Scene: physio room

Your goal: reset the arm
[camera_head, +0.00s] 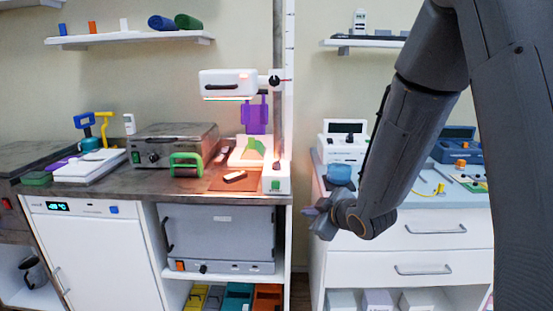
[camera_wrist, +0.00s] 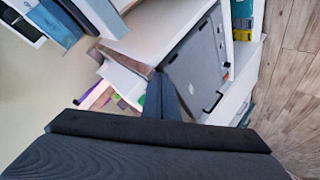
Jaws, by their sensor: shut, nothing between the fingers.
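My arm (camera_head: 405,125) comes down from the upper right in the head view, its upper links large and close. Its end, my gripper (camera_head: 312,211), is in front of the gap between the left counter and the right drawer unit, pointing left. In the wrist view my gripper (camera_wrist: 160,92) shows as dark fingers close together, shut, with nothing held. The wrist body hides the lower part of that view.
The left counter (camera_head: 212,181) bears a grey box device (camera_head: 175,146), a green-handled item (camera_head: 186,160) and a lit lamp unit (camera_head: 228,83) on a post. The right drawer unit (camera_head: 430,233) stands close behind my wrist. Wood floor (camera_wrist: 290,100) shows at right in the wrist view.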

